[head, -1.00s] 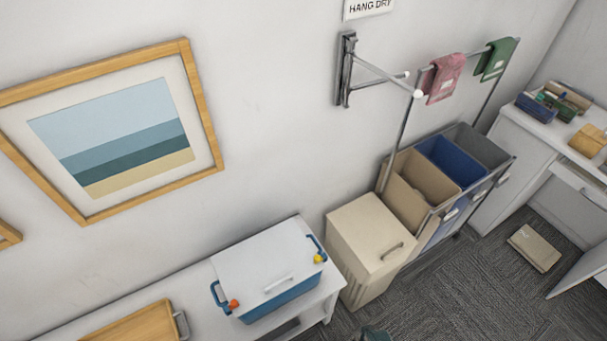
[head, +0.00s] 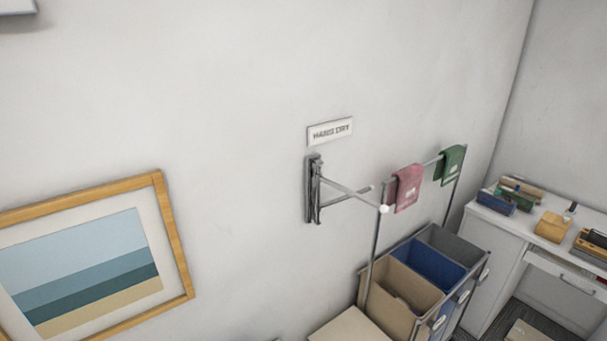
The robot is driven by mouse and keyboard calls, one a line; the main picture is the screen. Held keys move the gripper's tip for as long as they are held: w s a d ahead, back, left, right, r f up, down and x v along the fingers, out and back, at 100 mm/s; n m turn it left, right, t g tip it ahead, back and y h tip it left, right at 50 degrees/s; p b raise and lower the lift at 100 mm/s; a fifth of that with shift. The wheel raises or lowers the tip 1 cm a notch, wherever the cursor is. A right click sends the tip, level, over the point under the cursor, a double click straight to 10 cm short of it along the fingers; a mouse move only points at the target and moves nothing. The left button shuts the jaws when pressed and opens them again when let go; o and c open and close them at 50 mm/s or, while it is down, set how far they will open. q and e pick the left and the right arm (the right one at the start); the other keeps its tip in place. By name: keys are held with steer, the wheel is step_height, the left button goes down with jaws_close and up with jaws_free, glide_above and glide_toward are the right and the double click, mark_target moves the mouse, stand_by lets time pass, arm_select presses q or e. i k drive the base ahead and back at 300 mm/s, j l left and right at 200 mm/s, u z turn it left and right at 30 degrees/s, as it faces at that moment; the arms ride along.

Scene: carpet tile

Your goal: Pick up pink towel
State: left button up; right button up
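The pink towel (head: 407,187) hangs folded over a thin metal rail above the laundry bins, right of the picture's middle. A green towel (head: 450,165) hangs on the same rail farther right, apart from the pink one. A wall-mounted metal bracket with white-tipped arms (head: 318,190) is fixed to the wall just left of the pink towel, under a "HANG DRY" sign (head: 330,132). Neither of my grippers shows in the head view, and nothing touches the pink towel but the rail.
Below the rail stands a frame with tan, blue and grey bins (head: 432,263). A beige lidded hamper (head: 350,327) is partly cut off in front. A white desk (head: 492,238) with small items stands at right. A framed seascape (head: 95,262) hangs at left.

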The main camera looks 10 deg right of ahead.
mark_target(404, 192)
steer(key=z, duration=1.25)
